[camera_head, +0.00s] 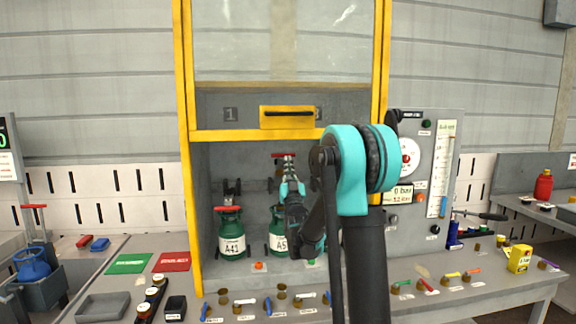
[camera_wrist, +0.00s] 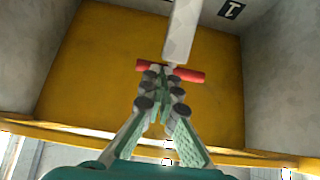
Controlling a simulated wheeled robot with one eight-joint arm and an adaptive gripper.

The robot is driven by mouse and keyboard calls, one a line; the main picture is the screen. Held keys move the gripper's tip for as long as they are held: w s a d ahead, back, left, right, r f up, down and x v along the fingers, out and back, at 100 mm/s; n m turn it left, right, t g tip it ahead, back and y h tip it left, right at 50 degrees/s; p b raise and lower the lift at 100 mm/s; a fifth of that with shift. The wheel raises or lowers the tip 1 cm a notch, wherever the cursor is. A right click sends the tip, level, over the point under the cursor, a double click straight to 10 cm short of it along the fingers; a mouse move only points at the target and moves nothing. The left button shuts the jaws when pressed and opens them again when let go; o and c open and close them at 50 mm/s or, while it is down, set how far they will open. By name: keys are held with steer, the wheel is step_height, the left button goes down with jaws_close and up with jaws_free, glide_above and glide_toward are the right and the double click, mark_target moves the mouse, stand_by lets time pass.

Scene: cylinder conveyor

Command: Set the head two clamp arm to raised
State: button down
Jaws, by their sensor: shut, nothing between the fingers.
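The head two clamp arm shows as a red crossbar (camera_head: 284,155) above the right-hand green cylinder (camera_head: 277,242) in the cabinet. In the wrist view its red bar (camera_wrist: 187,75) lies across a pale grey bar, right at my fingertips; I cannot tell if they touch. It sits clearly higher than the left clamp's red bar (camera_head: 228,208), which is down on the cylinder A41 (camera_head: 233,238). My gripper (camera_head: 290,184) is shut and empty, just below the red bar, also seen in the wrist view (camera_wrist: 157,72). My arm hides the right part of the cabinet.
A yellow-framed sash (camera_head: 285,135) hangs raised above the cabinet opening. A gauge panel (camera_head: 426,160) stands at the right. Small valves and handles line the bench front (camera_head: 400,300). A grey tray (camera_head: 103,306) and green and red mats lie at left.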

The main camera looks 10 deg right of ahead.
steer(key=w+r+g, duration=0.1)
steer(key=w+r, duration=0.1)
steer(key=r, duration=0.1)
steer(key=w+r+g, duration=0.2)
steer(key=w+r, duration=0.1)
steer(key=w+r+g, duration=0.1)
steer(key=w+r, duration=0.2)
steer(key=shift+w+r+g, duration=0.15)
steer(key=shift+r+g, duration=0.05)
steer(key=shift+g, duration=0.2)
